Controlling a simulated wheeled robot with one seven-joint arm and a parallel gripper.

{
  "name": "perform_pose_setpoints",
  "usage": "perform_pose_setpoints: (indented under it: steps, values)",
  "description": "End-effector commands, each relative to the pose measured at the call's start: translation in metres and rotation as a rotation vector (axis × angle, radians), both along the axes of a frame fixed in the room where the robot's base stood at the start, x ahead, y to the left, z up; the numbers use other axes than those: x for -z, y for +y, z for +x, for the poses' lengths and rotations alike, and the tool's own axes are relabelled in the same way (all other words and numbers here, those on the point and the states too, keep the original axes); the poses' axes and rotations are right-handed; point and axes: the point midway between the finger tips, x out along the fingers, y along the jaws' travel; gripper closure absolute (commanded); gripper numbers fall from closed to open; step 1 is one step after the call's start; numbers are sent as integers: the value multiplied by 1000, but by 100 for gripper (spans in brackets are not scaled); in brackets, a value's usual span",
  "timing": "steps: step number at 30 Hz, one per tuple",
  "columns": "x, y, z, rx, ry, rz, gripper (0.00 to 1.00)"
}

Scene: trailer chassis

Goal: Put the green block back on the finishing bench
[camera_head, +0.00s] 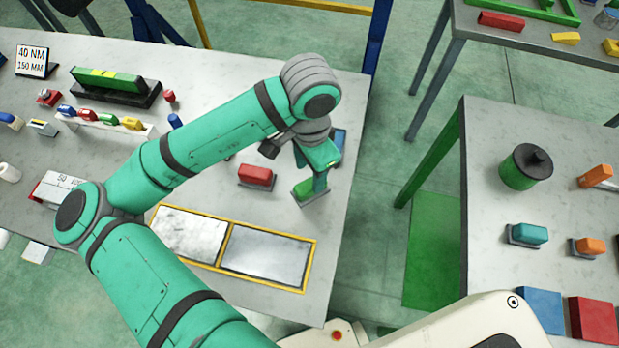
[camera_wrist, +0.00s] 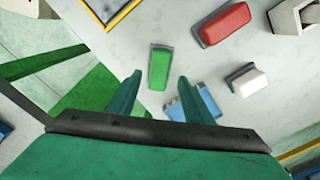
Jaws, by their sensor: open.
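The green block (camera_head: 301,191) lies on the grey-topped bench (camera_head: 345,120) near its right edge, beneath my gripper. In the wrist view the green block (camera_wrist: 160,67) lies just beyond and between my fingertips, with a thin grey edge beside it. My gripper (camera_wrist: 157,82) is open and empty, with one finger to each side of the block's line. In the head view my gripper (camera_head: 318,181) hangs over the block and partly covers it. No label in view tells which bench is the finishing bench.
A red block (camera_head: 256,175) sits left of the green one, also seen in the wrist view (camera_wrist: 225,23). A yellow-framed tray (camera_head: 231,244) lies in front. A second bench (camera_head: 478,190) stands right across a floor gap, with a green canister (camera_head: 525,167), teal and orange blocks.

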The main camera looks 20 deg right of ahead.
Motion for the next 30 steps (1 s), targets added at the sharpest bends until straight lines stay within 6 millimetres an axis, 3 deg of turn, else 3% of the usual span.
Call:
perform_pose_setpoints:
  steps: [6, 12, 30]
  values:
    - [-38, 0, 1, 0, -2, 0, 53]
    - [-55, 0, 0, -1, 0, 0, 53]
    - [-57, 0, 0, -1, 1, 0, 53]
